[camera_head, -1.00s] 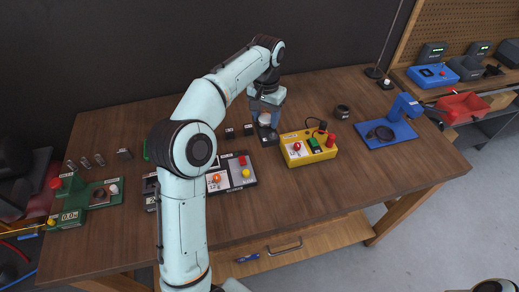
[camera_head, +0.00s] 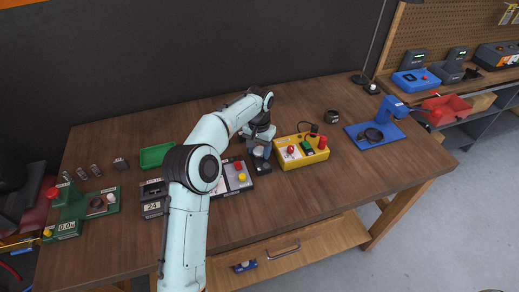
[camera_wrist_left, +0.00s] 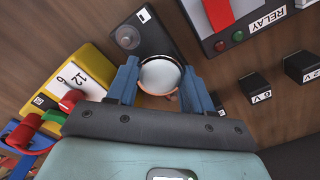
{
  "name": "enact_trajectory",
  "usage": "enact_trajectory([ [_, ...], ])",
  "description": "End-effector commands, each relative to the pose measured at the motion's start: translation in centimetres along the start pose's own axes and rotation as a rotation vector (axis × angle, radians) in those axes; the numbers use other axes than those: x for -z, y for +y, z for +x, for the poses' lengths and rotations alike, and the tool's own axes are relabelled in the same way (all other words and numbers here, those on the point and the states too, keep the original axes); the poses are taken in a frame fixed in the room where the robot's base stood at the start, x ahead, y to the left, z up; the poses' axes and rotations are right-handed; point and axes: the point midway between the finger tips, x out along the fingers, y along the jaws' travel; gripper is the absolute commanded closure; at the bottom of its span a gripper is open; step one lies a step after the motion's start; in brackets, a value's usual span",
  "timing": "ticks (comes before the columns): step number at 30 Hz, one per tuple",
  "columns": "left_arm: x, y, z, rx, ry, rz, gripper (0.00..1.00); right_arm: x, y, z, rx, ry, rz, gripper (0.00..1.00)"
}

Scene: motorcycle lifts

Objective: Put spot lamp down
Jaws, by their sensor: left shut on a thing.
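The spot lamp, with a round pale glass face, shows in the left wrist view (camera_wrist_left: 160,74) between the blue fingers of my left gripper (camera_wrist_left: 160,88). The gripper is shut on it. A dark plate (camera_wrist_left: 150,32) with a round grey knob lies beneath and beyond the lamp; whether the lamp touches it I cannot tell. My right gripper is out of view.
A relay panel with a red switch (camera_wrist_left: 225,14) and black blocks (camera_wrist_left: 256,86) stand close to the gripper. A green tray (camera_head: 155,155) lies behind my arm. A blue stand (camera_head: 378,132) is at right. The wooden table (camera_head: 310,205) is clear in front.

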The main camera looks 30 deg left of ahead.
Motion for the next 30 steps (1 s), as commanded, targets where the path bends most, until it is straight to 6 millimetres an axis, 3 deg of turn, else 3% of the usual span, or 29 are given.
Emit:
enact_trajectory([
  [6,0.2,0.0,-0.2,0.0,0.006,0.0,1.0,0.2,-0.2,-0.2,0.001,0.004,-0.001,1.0],
  [7,0.2,0.0,-0.1,0.0,0.004,0.0,0.39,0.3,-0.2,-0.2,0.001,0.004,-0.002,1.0],
  [9,0.2,0.0,-0.1,0.0,0.004,0.0,0.23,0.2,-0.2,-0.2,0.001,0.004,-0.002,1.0],
  [20,0.2,0.0,-0.7,0.0,0.006,0.0,0.23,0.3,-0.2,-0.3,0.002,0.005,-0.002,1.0],
  [30,0.4,0.0,-7.5,0.0,0.012,-0.002,0.23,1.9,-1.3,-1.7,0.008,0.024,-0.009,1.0],
])
